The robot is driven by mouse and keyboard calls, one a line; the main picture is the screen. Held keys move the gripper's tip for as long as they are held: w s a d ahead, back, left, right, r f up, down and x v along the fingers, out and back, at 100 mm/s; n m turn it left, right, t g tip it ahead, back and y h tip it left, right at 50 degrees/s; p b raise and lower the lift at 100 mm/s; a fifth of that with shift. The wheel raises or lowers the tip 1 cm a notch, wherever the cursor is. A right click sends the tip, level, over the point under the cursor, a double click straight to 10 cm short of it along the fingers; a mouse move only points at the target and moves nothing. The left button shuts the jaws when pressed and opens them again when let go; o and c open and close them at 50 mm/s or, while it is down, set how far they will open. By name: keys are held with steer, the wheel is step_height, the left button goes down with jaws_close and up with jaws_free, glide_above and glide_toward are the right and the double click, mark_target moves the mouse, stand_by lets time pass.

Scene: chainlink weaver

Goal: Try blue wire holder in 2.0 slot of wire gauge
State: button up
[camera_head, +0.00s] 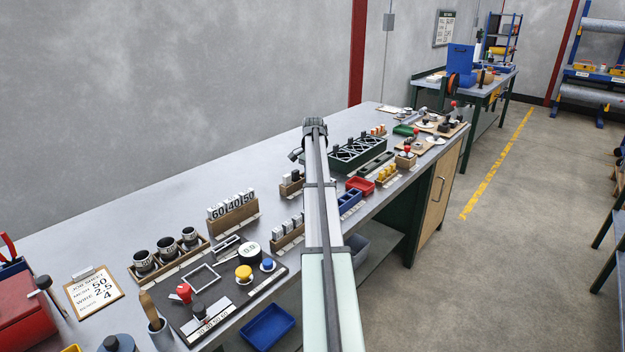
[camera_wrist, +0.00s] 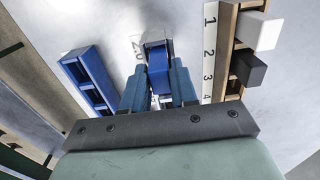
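In the wrist view my gripper (camera_wrist: 158,72) has its two blue fingers on either side of a small blue piece with a grey top (camera_wrist: 156,45). It looks like the blue wire holder, gripped above the bench. A printed label below it is partly covered. In the head view my arm runs over the bench middle and the gripper's fingers are hidden. I cannot pick out the wire gauge or its 2.0 slot for certain; a dark green slotted piece (camera_head: 375,163) lies right of my arm.
A blue compartment tray (camera_wrist: 88,75) is left of my gripper, also in the head view (camera_head: 349,202). A wooden rack (camera_wrist: 228,35) numbered 1 to 4, with white and black blocks, is close on the right. A red tray (camera_head: 360,186) and yellow pieces (camera_head: 387,173) stand near the bench's front edge.

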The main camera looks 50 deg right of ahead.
steer(key=o, duration=0.5)
step_height(320, 180, up, 14)
steer(key=shift+f, duration=0.1)
stand_by(0.5)
steer(key=shift+s, duration=0.1)
stand_by(0.4)
